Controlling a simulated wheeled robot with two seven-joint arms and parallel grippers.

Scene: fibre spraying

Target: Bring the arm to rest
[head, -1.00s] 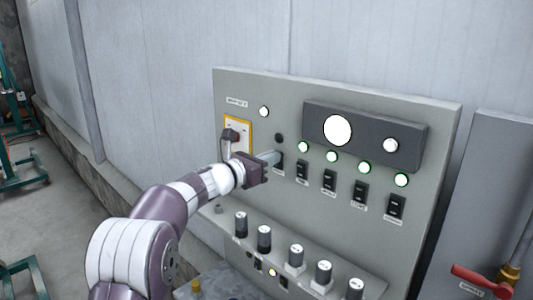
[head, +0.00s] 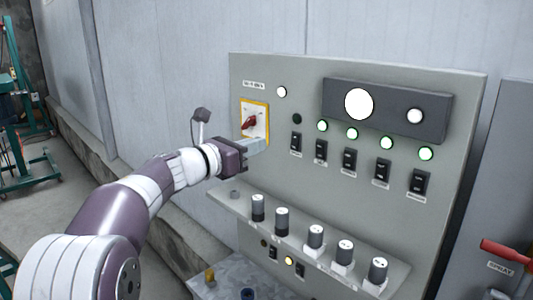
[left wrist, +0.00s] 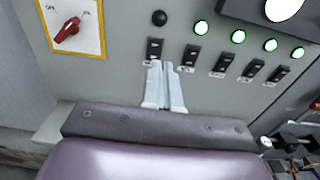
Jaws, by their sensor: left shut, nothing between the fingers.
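My left gripper (head: 262,146) is shut and empty in front of the grey control panel (head: 300,85), to the left of the row of black rocker switches. In the left wrist view its two grey fingers (left wrist: 165,66) lie together, their tips just below the leftmost switch (left wrist: 154,49) in the picture. I cannot tell whether they touch the panel. The red rotary switch (head: 252,123) on its yellow-edged plate sits behind and above the gripper; it also shows in the left wrist view (left wrist: 67,30). My right gripper is in no view.
Several green lamps (head: 352,133) are lit above the rocker switches. A ledge with several knobs (head: 315,237) juts out below the gripper. A red-handled valve (head: 505,250) is at the far right. A green metal stand (head: 20,150) is at the left. Open floor lies at the left.

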